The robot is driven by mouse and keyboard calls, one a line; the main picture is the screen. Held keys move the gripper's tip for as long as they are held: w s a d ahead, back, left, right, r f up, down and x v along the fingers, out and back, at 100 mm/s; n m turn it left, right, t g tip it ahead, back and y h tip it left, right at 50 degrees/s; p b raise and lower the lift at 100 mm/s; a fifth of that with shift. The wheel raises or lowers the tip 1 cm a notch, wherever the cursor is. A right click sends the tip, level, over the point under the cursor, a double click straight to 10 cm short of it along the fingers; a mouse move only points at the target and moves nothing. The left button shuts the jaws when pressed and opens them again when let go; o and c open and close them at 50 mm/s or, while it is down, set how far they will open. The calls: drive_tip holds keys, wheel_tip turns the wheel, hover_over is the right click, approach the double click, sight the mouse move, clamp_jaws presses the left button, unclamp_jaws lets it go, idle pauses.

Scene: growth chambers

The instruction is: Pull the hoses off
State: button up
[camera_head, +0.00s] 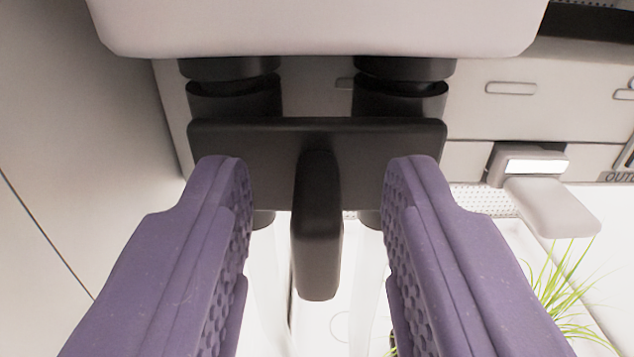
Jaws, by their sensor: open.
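A black hose coupling plate (265,140) spans two round black ports (235,97) under a pale housing. A black upright handle (318,230) sticks out from the middle of the plate toward me. Two pale, translucent strips that look like the hoses (370,285) run down from below the plate; their edges are hard to make out against the bright background. My gripper (317,168) is open, with one purple textured finger on each side of the handle. There is a gap between each finger and the handle, and their tips overlap the plate's two ends in the picture.
A pale rounded housing (320,25) hangs close above the ports. A light wall panel (80,150) stands at left.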

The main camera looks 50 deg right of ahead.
clamp_jaws()
wheel_tip(320, 180, down, 4)
drive_tip(key=b, duration=0.3)
drive_tip(key=shift+a+b, duration=0.1)
drive_tip(key=shift+b, duration=0.25)
unclamp_jaws()
